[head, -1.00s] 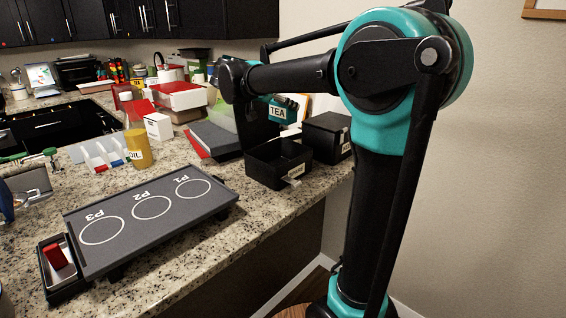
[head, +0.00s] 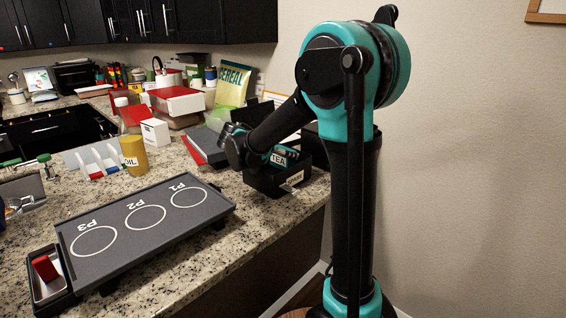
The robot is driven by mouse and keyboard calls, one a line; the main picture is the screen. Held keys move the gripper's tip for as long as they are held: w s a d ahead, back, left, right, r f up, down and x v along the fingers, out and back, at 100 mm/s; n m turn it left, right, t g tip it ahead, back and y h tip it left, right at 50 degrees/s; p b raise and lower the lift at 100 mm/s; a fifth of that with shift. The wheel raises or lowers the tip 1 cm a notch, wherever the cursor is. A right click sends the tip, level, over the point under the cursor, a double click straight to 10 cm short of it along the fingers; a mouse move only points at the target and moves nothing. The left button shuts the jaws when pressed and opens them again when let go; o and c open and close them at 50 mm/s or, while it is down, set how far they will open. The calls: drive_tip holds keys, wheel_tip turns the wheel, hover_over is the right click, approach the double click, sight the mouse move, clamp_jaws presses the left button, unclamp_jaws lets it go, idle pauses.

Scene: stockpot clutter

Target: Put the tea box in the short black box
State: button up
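The tea box (head: 278,161), teal with a white TEA label, is at the mouth of the short black box (head: 264,185). Its lower part is hidden behind that box's front wall, so I cannot tell whether it touches the floor. The short black box is open-topped, with a white label on its right front side, and stands near the counter's right edge.
A second black box (head: 319,153) stands right behind the short one. A dark grey flat case and red folder (head: 193,150) lie to its left. A yellow-green cereal box (head: 233,86) stands behind. A grey board with circles P1, P2, P3 (head: 108,221) lies front left.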

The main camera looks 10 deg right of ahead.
sight(278, 160)
drive_tip(key=shift+f, duration=1.9)
drive_tip(key=o, duration=1.2)
drive_tip(key=shift+f, duration=0.1)
drive_tip(key=shift+a+r, duration=0.15)
drive_tip(key=shift+r, duration=0.05)
drive_tip(key=v, duration=1.1)
drive_tip(key=shift+s+a+r, duration=0.15)
drive_tip(key=shift+s+a, duration=0.1)
